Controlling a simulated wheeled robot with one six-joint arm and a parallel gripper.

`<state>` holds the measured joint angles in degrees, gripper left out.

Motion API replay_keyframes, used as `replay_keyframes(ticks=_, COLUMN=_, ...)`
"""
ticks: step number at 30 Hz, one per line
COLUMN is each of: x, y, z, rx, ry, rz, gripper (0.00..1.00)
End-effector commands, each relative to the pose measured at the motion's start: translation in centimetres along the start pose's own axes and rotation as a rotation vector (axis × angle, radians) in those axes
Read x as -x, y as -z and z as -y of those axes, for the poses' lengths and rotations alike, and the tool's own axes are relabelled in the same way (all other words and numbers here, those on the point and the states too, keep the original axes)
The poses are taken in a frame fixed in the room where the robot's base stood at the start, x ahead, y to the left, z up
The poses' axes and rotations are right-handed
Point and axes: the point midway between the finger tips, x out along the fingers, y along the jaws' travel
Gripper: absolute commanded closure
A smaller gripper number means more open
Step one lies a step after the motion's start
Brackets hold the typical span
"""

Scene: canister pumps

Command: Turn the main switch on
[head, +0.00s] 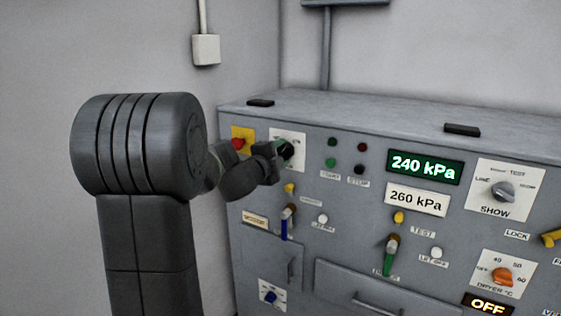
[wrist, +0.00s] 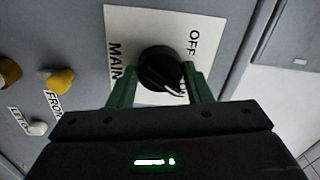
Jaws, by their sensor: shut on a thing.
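The main switch is a black round knob (wrist: 160,68) on a white plate (wrist: 125,22) marked MAIN and OFF in the wrist view. A white line on the knob points to the lower right, toward a small label partly hidden by a finger. In the head view the white plate (head: 289,136) is at the panel's upper left, with the knob mostly covered by my gripper (head: 285,152). The green fingers of my gripper (wrist: 161,78) are on both sides of the knob and shut on it.
A red button on a yellow plate (head: 238,143) is just left of the switch. Green and red lamps (head: 332,142) are to its right. A yellow lamp (head: 290,188) and a blue-handled lever (head: 287,222) are below. The cabinet top (head: 350,112) is mostly clear.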

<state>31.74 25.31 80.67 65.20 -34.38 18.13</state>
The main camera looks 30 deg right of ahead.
Motion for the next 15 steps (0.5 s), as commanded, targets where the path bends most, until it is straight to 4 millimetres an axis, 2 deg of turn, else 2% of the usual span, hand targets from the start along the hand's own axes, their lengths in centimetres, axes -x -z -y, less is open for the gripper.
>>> replay_keyframes(ticks=6, x=-0.01, y=0.02, z=-0.15, rx=-0.123, ry=0.000, rz=-0.001, gripper=0.78)
replay_keyframes(ticks=15, x=-0.01, y=0.06, z=-0.03, rx=-0.201, ry=0.000, rz=-0.001, gripper=0.78)
